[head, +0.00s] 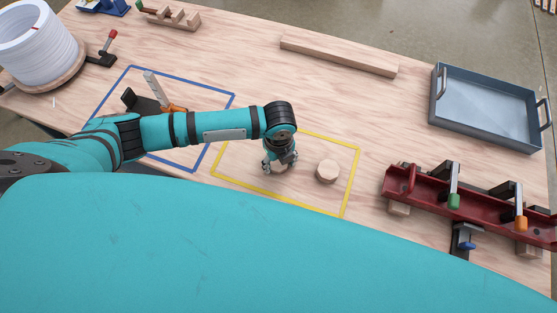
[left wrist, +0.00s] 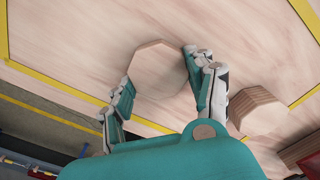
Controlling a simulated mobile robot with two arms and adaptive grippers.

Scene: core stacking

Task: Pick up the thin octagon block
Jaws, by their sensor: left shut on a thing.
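The thin octagon block (left wrist: 158,66) is pale wood and shows between the fingers of my left gripper in the left wrist view. My left gripper (head: 279,167) is inside the yellow taped square (head: 350,183) in the head view, pointing down and shut on this block. In the head view the gripper mostly hides the block. I cannot tell whether it is clear of the table. A thicker octagon block (head: 327,172) lies just right of the gripper, apart from it, and also shows in the left wrist view (left wrist: 258,110). My right gripper is not in view.
A blue taped square (head: 178,83) with a clamp (head: 152,95) is at the left. A red fixture with toggle clamps (head: 430,190) and a metal tray (head: 490,105) stand at the right. A wooden bar (head: 338,55) lies at the back. White rings (head: 38,45) stand far left.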

